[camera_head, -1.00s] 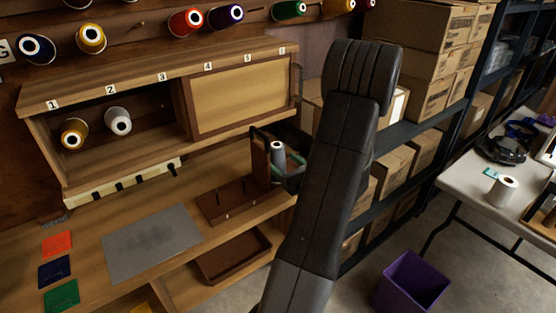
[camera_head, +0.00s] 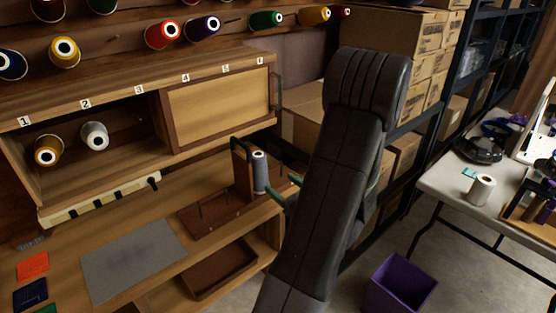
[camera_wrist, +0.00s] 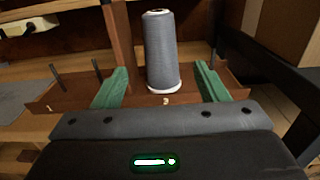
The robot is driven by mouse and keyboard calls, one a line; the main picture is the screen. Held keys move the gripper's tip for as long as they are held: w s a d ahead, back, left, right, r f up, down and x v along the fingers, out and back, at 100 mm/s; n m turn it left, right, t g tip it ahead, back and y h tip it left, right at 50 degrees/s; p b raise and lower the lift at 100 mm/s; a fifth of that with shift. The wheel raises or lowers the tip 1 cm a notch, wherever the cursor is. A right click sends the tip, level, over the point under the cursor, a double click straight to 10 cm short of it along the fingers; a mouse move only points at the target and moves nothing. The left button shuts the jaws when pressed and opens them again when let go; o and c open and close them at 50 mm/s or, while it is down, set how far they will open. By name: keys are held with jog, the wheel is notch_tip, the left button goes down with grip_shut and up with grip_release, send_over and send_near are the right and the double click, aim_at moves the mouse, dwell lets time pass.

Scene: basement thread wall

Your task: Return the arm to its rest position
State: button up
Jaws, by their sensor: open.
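My gripper (camera_head: 287,189) has its two green fingers spread, with nothing held between them. It is just right of a grey thread cone (camera_head: 260,172) in the head view, apart from it. In the wrist view the cone (camera_wrist: 161,52) stands upright beyond my gripper (camera_wrist: 162,72), seen between the open fingers, near the label 3. The cone is on a brown peg rack (camera_head: 215,215) on the bench; the rack also shows in the wrist view (camera_wrist: 65,93). My arm is raised and bent, covering the middle of the head view.
A wooden cabinet (camera_head: 150,80) with a closed tan panel is behind the rack. Shelves with cardboard boxes (camera_head: 395,35) stand close behind my arm. A purple bin (camera_head: 398,284) is on the floor at right, below a white table (camera_head: 447,186). Floor between is clear.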

aim_at(264, 166)
jog(key=x, duration=1.2)
jog(key=shift+f, duration=0.4)
jog(key=shift+r+p, duration=0.55)
jog(key=shift+r, duration=0.2)
jog(key=shift+d+r, duration=0.1)
jog(key=shift+r, duration=0.6)
jog(key=shift+f, duration=0.1)
